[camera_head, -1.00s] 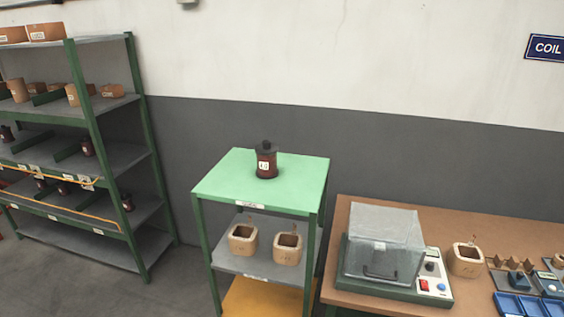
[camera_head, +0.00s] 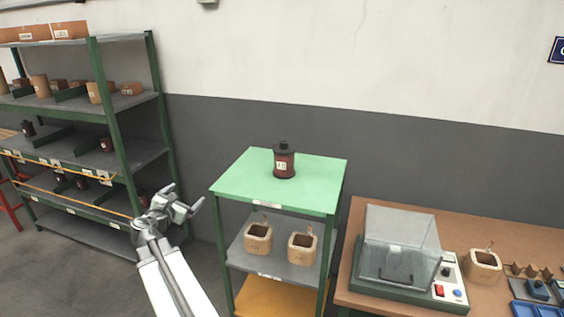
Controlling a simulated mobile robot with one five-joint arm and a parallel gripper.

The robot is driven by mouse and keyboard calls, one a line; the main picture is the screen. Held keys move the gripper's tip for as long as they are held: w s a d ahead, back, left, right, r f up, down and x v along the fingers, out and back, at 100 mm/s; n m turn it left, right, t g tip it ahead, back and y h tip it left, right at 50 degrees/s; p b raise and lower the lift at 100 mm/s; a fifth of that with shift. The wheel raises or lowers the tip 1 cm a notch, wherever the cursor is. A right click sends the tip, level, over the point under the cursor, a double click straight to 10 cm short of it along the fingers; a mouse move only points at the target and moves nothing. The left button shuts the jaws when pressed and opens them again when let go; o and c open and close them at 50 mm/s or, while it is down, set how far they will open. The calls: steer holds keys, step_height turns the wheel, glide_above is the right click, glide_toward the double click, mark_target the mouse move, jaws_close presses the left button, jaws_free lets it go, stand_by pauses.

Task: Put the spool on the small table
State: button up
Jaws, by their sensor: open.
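A dark red-brown spool (camera_head: 284,161) with a black top and a white label stands upright on the green top of a small shelved table (camera_head: 235,180). My gripper (camera_head: 184,193) is open and empty, left of the small table and apart from it and the spool. Similar dark spools, such as one on the left rack (camera_head: 106,143), stand on the rack's shelves.
The green-framed rack (camera_head: 160,115) stands at the left with several brown boxes and spools. Two square coils (camera_head: 258,238) sit on the small table's middle shelf. A brown workbench (camera_head: 355,235) with a clear box (camera_head: 399,245) is at the right.

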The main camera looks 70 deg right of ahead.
mark_target(284, 142)
steer(key=s+d+r+g+h, duration=0.1)
steer(key=s+d, duration=0.4)
steer(key=s+d+r+g, duration=0.1)
steer(key=s+d+r, duration=0.1)
steer(key=s+d, duration=0.3)
steer(key=s+d+r+n+g+h, duration=0.1)
steer(key=s+d, duration=0.4)
steer(key=s, duration=0.1)
steer(key=shift+s+r+g+h, duration=0.15)
steer(key=shift+r+g+h, duration=0.15)
steer(key=s+d, duration=0.1)
steer(key=s, duration=0.2)
steer(key=s+d+g, duration=0.1)
steer(key=s+d, duration=0.1)
steer(key=s, duration=0.1)
steer(key=s+d+m+g, duration=0.1)
steer(key=s, duration=0.2)
steer(key=shift+s+d+r, duration=0.2)
steer(key=shift+d+r, duration=0.05)
steer(key=shift+r, duration=0.05)
steer(key=shift+s+d+r+p, duration=0.1)
steer(key=shift+s+d+p, duration=0.1)
steer(key=shift+d, duration=1.75)
steer(key=shift+s+d+r+p, duration=0.1)
steer(key=shift+s+d, duration=0.05)
steer(key=shift+d, duration=1.8)
steer(key=shift+a, duration=0.1)
jaws_close()
step_height(284, 142, up, 10)
steer(key=p, duration=1)
